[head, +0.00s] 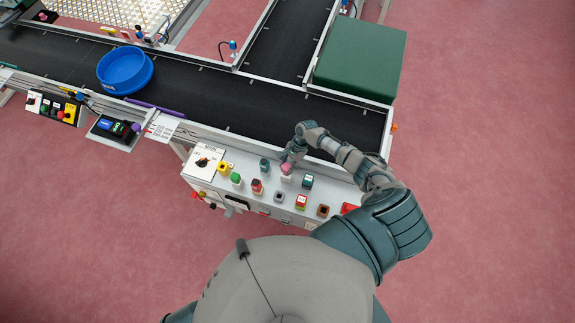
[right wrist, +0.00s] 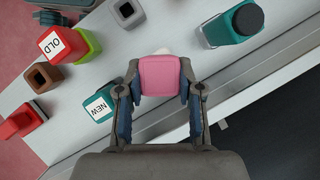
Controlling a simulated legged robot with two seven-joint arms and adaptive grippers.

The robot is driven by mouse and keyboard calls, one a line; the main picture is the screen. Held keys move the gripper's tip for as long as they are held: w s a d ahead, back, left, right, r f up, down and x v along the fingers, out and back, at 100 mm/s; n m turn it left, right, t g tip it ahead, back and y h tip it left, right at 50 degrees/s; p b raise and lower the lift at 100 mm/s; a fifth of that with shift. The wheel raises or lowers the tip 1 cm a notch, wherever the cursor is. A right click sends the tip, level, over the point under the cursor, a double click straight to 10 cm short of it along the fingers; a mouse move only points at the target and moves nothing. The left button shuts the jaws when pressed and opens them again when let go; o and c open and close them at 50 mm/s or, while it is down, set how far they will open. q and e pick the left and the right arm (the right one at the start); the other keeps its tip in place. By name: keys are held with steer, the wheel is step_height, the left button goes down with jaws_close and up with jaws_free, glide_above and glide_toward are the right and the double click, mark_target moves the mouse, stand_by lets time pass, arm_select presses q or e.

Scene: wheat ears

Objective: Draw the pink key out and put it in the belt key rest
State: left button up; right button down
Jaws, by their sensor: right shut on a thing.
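The pink key (head: 286,168) is at the back middle of the grey control panel. A pale block shows just below it. My right gripper (head: 291,161) is over it from behind. In the right wrist view the fingers are shut on both sides of the pink key (right wrist: 160,75), whose square top faces the camera. I cannot tell if the key is still seated or lifted. Open-topped square holders stand nearby: a grey-brown one (head: 279,197) and a brown one (head: 323,211). No readable label tells which is the belt key rest. My left gripper is out of view.
On the panel stand a teal "NEW" block (right wrist: 98,107), a red "OLD" block (right wrist: 61,44), a teal block with a dark knob (right wrist: 233,25), and yellow, green and red controls. A black conveyor (head: 200,97) with a blue bowl (head: 125,70) and a green box (head: 360,60) lies behind.

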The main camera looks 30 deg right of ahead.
steer(key=shift+f+b, duration=0.85)
steer(key=shift+f, duration=0.5)
steer(key=c, duration=0.7)
jaws_free()
steer(key=v, duration=1.2)
steer(key=shift+w, duration=0.1)
